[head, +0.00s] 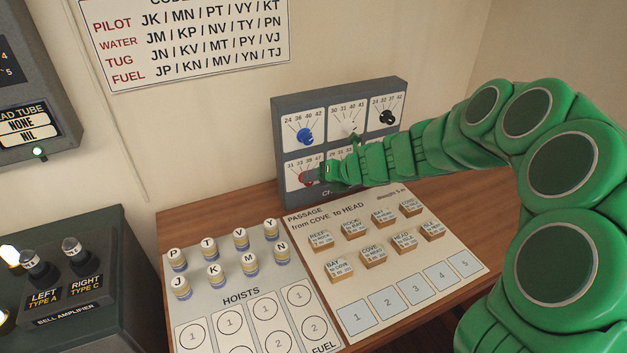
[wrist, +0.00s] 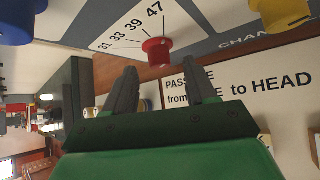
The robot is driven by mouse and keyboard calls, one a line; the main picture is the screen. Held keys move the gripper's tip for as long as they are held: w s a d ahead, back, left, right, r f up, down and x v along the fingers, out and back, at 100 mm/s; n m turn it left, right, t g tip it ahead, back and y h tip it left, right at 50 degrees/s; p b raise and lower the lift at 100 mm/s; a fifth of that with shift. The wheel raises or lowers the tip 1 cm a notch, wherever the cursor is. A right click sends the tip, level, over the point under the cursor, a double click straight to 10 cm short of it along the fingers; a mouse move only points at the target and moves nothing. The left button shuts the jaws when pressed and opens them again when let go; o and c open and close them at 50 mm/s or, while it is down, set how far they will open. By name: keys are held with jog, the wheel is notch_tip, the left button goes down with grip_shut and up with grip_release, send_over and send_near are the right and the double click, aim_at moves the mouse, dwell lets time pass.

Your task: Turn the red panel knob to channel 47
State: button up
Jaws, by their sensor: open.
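The red knob (head: 307,177) is at the lower left of the grey channel panel (head: 285,130), partly hidden by my gripper (head: 322,175). In the wrist view the red knob (wrist: 157,50) sits below a white dial marked 31, 33, 39 and 47. My gripper (wrist: 165,72) is open there, its two dark fingers pointing at the knob. The knob appears between and just beyond the fingertips, and nothing is held. I cannot tell for sure which number the knob points to.
Blue (head: 305,135), white (head: 349,130) and black (head: 386,117) knobs line the panel's upper row. A yellow knob (wrist: 282,12) is close by in the wrist view. The desk before the panel holds a hoists sheet (head: 205,300) with lettered pieces and a passage sheet (head: 400,325) with small blocks.

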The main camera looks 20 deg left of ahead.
jog(key=shift+v, duration=2.3)
